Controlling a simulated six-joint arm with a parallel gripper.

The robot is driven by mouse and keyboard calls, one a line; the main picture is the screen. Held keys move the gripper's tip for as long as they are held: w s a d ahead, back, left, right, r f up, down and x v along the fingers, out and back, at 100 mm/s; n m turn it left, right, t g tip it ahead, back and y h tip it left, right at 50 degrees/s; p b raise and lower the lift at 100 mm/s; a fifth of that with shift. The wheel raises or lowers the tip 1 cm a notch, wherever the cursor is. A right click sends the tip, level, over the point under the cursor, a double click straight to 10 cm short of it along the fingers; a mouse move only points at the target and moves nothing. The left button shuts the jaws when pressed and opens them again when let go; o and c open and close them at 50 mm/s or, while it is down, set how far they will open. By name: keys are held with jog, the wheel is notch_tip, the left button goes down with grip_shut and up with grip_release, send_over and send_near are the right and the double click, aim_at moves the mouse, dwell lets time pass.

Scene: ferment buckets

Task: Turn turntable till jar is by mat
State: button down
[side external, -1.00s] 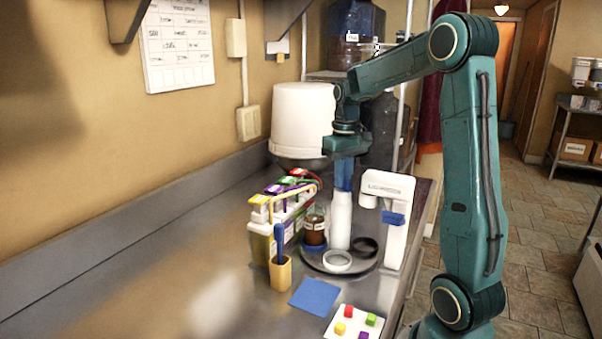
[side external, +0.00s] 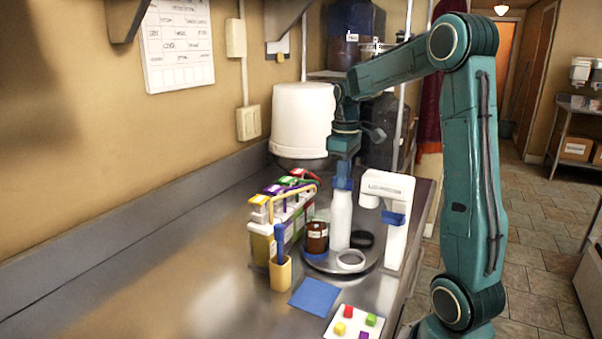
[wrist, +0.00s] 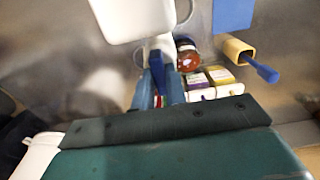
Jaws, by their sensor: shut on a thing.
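The dark round turntable (side external: 370,265) stands on the steel counter. A white bottle-shaped piece (side external: 341,222) rises from its middle. My gripper (side external: 342,184) is shut on the top of this white piece, and its blue fingers also show in the wrist view (wrist: 158,88). The brown jar (side external: 316,238) with a pale label is at the turntable's left side; it also shows in the wrist view (wrist: 187,53). The blue mat (side external: 314,298) lies flat in front, apart from the turntable.
A yellow cup (side external: 281,274) with a blue-handled tool stands left of the mat. Several coloured-top cartons (side external: 262,240) stand left of the jar. A white device (side external: 398,225) stands close on the right. A white tile (side external: 340,328) with coloured cubes lies in front. The left counter is clear.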

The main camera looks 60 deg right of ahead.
jog(key=shift+r+n, duration=0.1)
jog(key=shift+n, duration=4.3)
jog(key=c, duration=1.4)
grip_release()
jog(key=shift+c, duration=0.2)
notch_tip(320, 180, up, 14)
